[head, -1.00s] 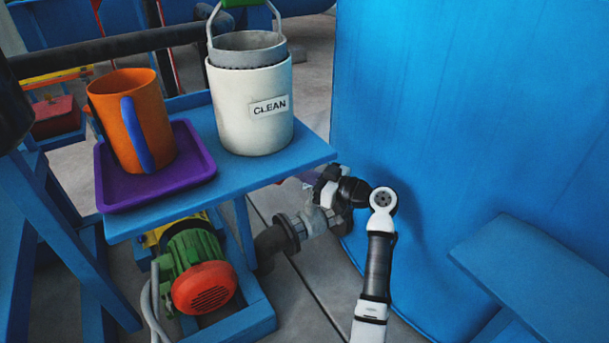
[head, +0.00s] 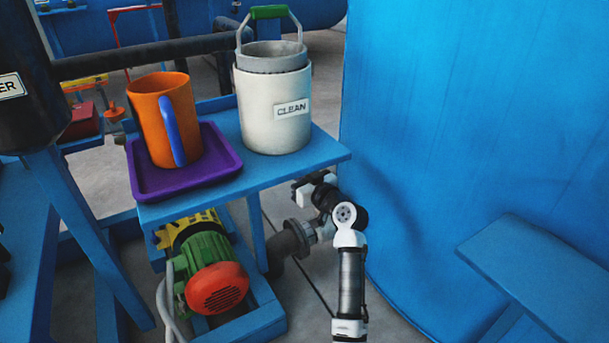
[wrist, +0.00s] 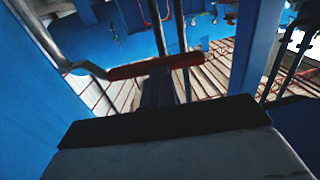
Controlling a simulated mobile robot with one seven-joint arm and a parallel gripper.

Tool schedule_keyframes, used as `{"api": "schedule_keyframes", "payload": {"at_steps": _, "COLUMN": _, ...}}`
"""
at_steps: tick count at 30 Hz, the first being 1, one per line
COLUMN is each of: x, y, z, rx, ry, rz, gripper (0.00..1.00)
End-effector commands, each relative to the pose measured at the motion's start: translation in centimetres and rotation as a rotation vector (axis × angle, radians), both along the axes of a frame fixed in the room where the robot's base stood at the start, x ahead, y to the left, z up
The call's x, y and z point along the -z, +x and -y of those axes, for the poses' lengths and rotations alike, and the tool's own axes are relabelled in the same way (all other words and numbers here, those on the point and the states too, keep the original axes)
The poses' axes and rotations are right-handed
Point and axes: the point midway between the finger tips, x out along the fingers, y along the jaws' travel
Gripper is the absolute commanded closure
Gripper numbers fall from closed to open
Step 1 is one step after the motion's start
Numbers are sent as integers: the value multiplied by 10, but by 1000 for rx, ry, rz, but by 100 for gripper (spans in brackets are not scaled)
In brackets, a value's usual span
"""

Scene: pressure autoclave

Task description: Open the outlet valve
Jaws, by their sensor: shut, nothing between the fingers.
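The grey outlet pipe with its flanged valve fitting (head: 302,236) runs low beside the blue tank, partly hidden behind my arm. A red-gripped lever on a bent metal rod (wrist: 150,67) crosses the wrist view, and I take it for the valve handle. In the head view the handle cannot be made out. My gripper (head: 302,190) is by the shelf's right edge, above the pipe. In the wrist view my gripper's shut fingers (wrist: 158,90) show in front of its dark housing, close to the red grip. Whether they touch it I cannot tell.
A blue shelf (head: 325,157) holds a white CLEAN container (head: 272,130) and an orange mug (head: 155,125) on a purple tray (head: 150,190). A green and red pump (head: 215,275) sits below. The blue tank (head: 450,120) and a blue step (head: 545,255) stand at right.

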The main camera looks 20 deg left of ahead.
Motion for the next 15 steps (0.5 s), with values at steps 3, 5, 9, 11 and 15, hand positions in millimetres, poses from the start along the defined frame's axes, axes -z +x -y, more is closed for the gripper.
{"api": "schedule_keyframes", "payload": {"at_steps": 3, "x": 0, "y": 2, "z": -10, "rx": 7, "ry": -1, "rz": 2, "gripper": 100}}
{"api": "schedule_keyframes", "payload": {"at_steps": 5, "x": 0, "y": 3, "z": -13, "rx": 7, "ry": 0, "rz": 2, "gripper": 100}}
{"api": "schedule_keyframes", "payload": {"at_steps": 9, "x": 0, "y": 5, "z": -17, "rx": 7, "ry": 1, "rz": 1, "gripper": 100}}
{"api": "schedule_keyframes", "payload": {"at_steps": 11, "x": 0, "y": 6, "z": -18, "rx": 7, "ry": 1, "rz": 1, "gripper": 100}}
{"api": "schedule_keyframes", "payload": {"at_steps": 15, "x": 0, "y": 6, "z": -20, "rx": 6, "ry": 0, "rz": 0, "gripper": 100}}
